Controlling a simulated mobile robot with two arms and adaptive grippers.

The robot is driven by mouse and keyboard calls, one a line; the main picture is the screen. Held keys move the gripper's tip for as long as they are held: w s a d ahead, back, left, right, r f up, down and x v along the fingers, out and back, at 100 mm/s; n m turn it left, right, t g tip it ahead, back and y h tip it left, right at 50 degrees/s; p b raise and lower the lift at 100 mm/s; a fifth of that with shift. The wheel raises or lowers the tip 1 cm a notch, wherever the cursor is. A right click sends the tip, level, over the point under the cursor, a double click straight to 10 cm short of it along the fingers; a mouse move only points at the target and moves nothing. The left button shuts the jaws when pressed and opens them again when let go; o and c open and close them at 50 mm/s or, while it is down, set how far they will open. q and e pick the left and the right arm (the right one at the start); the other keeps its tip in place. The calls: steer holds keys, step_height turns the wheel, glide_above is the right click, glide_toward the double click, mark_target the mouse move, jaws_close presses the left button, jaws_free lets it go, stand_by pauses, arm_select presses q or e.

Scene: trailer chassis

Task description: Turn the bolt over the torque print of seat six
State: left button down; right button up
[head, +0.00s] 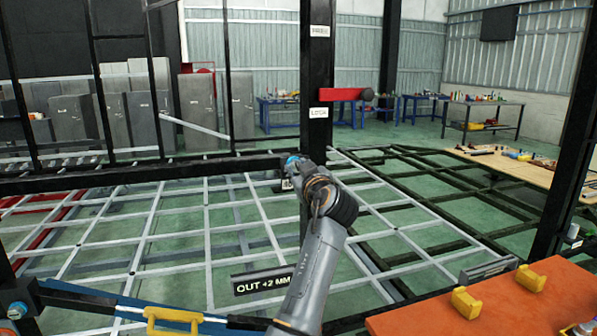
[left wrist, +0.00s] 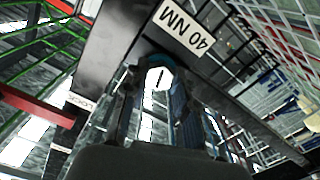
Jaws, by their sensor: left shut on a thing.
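My left gripper (head: 293,168) is at the black post, where the horizontal black beam meets it. In the left wrist view my left gripper (left wrist: 158,95) has its two dark fingers on either side of a bolt (left wrist: 159,77). The bolt has a pale round head with a dark line on it and a blue ring behind. The fingers are shut on it. A white torque print (left wrist: 183,28) reading "40 NM" is on the black face beside the bolt. In the head view a bit of blue shows at the fingertips; the gripper mostly hides the bolt. My right gripper is not in view.
The black post (head: 316,65) carries white labels and a red bar (head: 342,94). A plate (head: 262,282) reading "OUT +2 MM" is left of my arm. An orange table (head: 430,318) with yellow blocks (head: 466,303) is at the lower right. A grey lattice (head: 150,225) lies beyond.

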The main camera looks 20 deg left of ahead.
arm_select(q)
steer(key=shift+f+m+p, duration=0.2)
steer(key=shift+m+p, duration=5.1)
steer(key=shift+m, duration=3.1)
steer(key=shift+f+m+p, duration=0.15)
steer(key=shift+m+p, duration=5.15)
steer(key=shift+m, duration=3.1)
steer(key=c, duration=1)
jaws_free()
steer(key=shift+d, duration=0.1)
steer(key=shift+c, duration=0.2)
steer(key=shift+s+r, duration=0.1)
steer(key=shift+r, duration=0.2)
